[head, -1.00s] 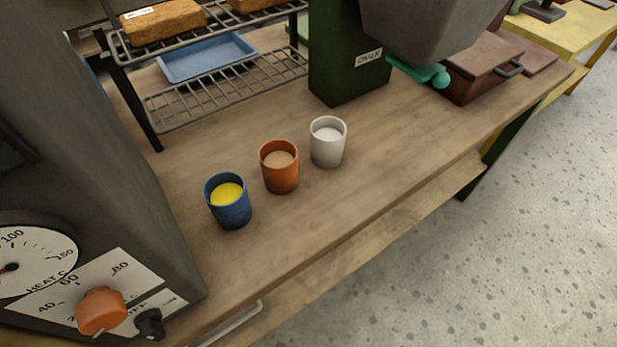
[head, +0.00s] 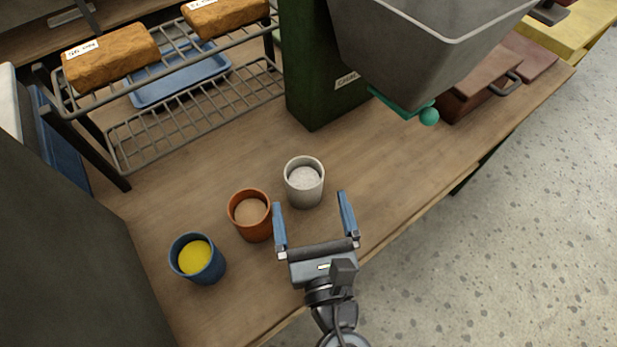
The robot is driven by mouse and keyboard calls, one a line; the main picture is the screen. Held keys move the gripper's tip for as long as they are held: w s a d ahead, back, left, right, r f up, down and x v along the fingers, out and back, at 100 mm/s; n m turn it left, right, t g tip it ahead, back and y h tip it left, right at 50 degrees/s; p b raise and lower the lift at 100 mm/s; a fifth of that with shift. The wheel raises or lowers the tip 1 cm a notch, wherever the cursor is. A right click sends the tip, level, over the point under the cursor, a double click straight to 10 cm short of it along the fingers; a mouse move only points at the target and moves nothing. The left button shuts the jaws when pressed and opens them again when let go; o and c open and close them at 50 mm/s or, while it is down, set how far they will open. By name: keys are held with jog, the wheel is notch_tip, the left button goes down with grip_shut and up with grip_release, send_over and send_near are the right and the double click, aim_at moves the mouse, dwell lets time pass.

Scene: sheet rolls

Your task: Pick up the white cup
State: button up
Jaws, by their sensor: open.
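The white cup (head: 304,196) stands upright on the wooden bench, with a pale filling inside. My gripper (head: 310,204) is in the head view, coming from the bottom with its two blue fingers spread wide. It is open and empty. The left fingertip is near the lower left of the cup and the right fingertip is to the right of it. I cannot tell how high the fingers are above the bench. An orange cup (head: 250,228) with a tan filling stands close to the left finger.
A blue cup (head: 206,272) with yellow filling stands at the lower left. A wire rack (head: 140,140) with brown blocks and a blue tray is behind. A green machine (head: 320,95) with a grey hopper (head: 420,50) stands at the back. The bench (head: 390,185) is clear right of the white cup.

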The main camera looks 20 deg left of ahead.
aim_at(301, 160)
jog(key=x, duration=0.9)
jog(key=shift+p, duration=0.4)
jog(key=shift+c, duration=0.2)
jog(key=c, duration=1.1)
